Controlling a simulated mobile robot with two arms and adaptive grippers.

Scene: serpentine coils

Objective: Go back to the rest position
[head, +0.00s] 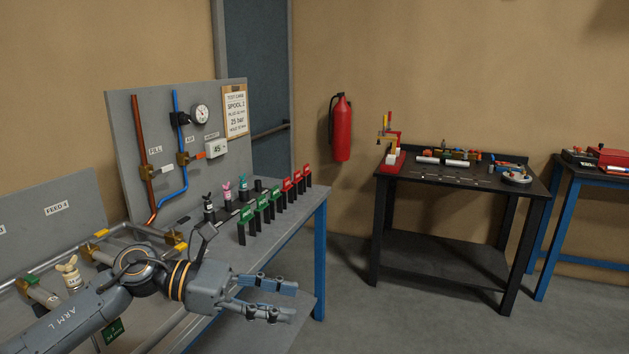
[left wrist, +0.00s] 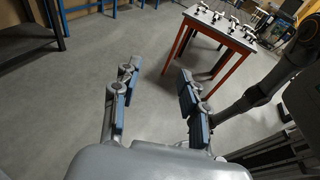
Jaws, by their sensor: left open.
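My left gripper (head: 268,298) is open and empty in the head view. It is held out in front of the right end of the grey workbench (head: 300,226), pointing right. In the left wrist view its two fingers (left wrist: 160,98) are spread apart, with only bare floor between them. My right gripper is not in the head view, and I cannot make it out in the left wrist view.
The bench carries pipes, a gauge panel (head: 183,150), and rows of green tags (head: 262,214) and red tags (head: 297,184). A black table (head: 455,180) stands right, with clear floor (head: 350,290) before it. A red-legged table (left wrist: 218,40) shows in the left wrist view.

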